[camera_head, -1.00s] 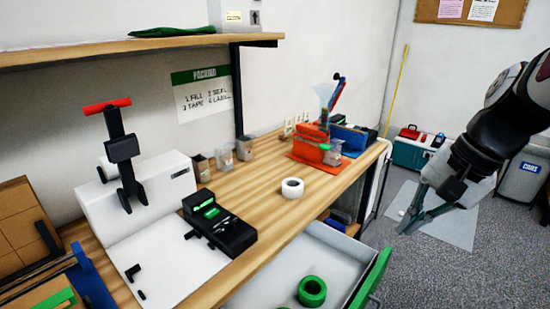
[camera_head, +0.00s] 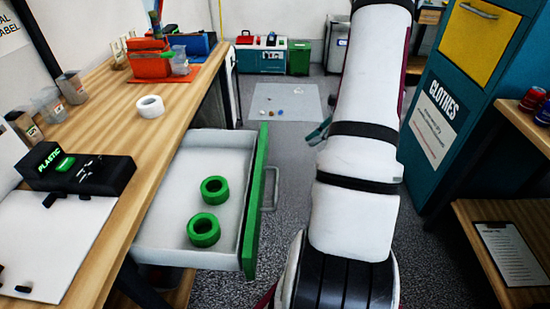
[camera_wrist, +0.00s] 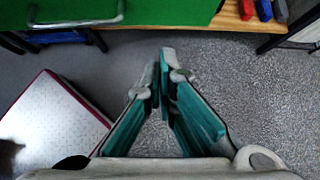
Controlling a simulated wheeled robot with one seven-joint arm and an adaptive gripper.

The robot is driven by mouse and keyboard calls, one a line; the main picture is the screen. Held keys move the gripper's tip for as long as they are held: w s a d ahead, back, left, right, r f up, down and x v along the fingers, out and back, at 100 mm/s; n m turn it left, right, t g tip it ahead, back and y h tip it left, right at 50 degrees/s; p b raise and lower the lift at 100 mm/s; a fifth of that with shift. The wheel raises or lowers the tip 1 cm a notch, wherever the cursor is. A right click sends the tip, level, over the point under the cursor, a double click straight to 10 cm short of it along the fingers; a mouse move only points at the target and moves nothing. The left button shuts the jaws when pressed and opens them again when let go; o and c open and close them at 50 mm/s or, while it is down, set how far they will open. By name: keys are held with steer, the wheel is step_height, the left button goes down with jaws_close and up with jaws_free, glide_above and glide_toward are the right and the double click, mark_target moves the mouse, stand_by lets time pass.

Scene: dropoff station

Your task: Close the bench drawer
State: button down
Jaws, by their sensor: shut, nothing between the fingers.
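The bench drawer (camera_head: 165,225) stands open under the wooden bench in the head view. It has a grey-white tray, a green front (camera_head: 256,215) and a grey bar handle (camera_head: 271,188). Two green tape rolls, one farther back (camera_head: 214,189) and one nearer (camera_head: 203,230), lie inside. The wrist view shows the green front (camera_wrist: 170,12) and its handle (camera_wrist: 75,23) along the top edge. My gripper (camera_wrist: 164,78) is shut and empty over the grey floor, apart from the drawer front in that picture. In the head view my arm hides most of it.
The bench (camera_head: 112,95) carries a white tape roll (camera_head: 150,106), a black device (camera_head: 80,170) and several cups. A teal clothes bin (camera_head: 450,95) and a shelf with a clipboard (camera_head: 510,252) stand on the right. Grey floor lies between drawer and arm.

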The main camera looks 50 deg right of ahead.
steer(key=w+a+r+x, duration=0.1)
steer(key=r+x, duration=0.1)
steer(key=x, duration=1)
steer(key=shift+w+a+f+b, duration=0.25)
steer(key=shift+w+b, duration=0.15)
steer(key=shift+w, duration=0.1)
steer(key=b, duration=0.5)
glide_toward(196, 163)
steer(key=w+a, duration=0.1)
steer(key=w+a+f, duration=0.1)
steer(key=w+a, duration=0.1)
steer(key=w+a+f, duration=0.1)
steer(key=w, duration=0.1)
steer(key=shift+w+a+f, duration=0.15)
steer(key=shift+w, duration=0.1)
